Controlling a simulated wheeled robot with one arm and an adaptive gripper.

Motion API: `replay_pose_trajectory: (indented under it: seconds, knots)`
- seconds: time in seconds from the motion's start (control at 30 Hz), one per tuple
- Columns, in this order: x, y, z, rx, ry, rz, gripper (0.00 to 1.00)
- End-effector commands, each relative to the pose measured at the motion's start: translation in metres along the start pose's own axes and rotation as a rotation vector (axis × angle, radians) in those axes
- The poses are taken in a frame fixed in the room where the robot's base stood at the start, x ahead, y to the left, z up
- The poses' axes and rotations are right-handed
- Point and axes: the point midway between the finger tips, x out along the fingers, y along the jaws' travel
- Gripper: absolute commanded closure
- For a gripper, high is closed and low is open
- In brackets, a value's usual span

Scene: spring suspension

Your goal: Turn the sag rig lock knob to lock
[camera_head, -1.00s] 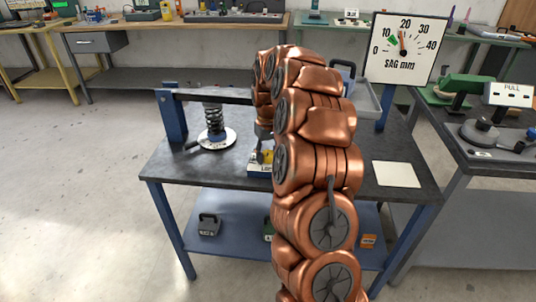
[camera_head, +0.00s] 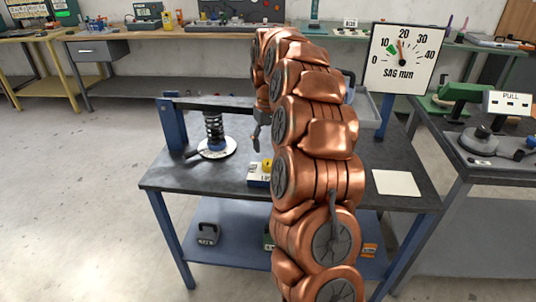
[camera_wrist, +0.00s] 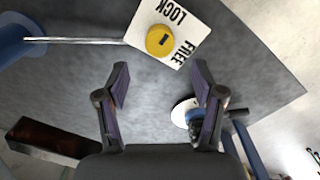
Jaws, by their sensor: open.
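The yellow lock knob (camera_wrist: 160,40) sits on a white plate (camera_wrist: 185,22) printed LOCK and FREE. In the wrist view its dark slot mark shows at its middle; I cannot tell surely which word it is set to. In the head view the knob (camera_head: 266,164) is partly hidden behind my copper arm. My gripper (camera_wrist: 160,82) is open and empty, its fingertips apart from the knob, which lies beyond them. In the head view the gripper (camera_head: 262,134) shows above the bench, above the knob. The sag dial (camera_head: 404,58) has its needle a little left of 20.
The spring (camera_head: 213,127) stands on a round white base (camera_head: 217,149) under the rig's beam, left of the knob. A blue post (camera_head: 173,125) holds the beam. A white square sheet (camera_head: 397,183) lies on the bench at right. The bench front is mostly clear.

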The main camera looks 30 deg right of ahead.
Motion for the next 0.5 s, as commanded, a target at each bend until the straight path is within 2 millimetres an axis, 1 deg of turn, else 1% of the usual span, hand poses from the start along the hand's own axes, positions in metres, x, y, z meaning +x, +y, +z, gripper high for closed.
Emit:
replay_pose_trajectory:
  seconds: [0.03,0.1,0.2,0.33,0.5]
  knots:
    - [-0.008,0.0,-0.002,0.0,0.006,0.002,0.32]
    - [-0.017,0.0,-0.002,0.0,0.006,0.002,0.32]
    - [-0.025,0.0,-0.001,-0.001,0.002,0.001,0.32]
    - [-0.032,0.0,-0.001,-0.002,0.002,0.001,0.32]
    - [-0.035,0.0,-0.001,-0.001,0.002,0.001,0.32]
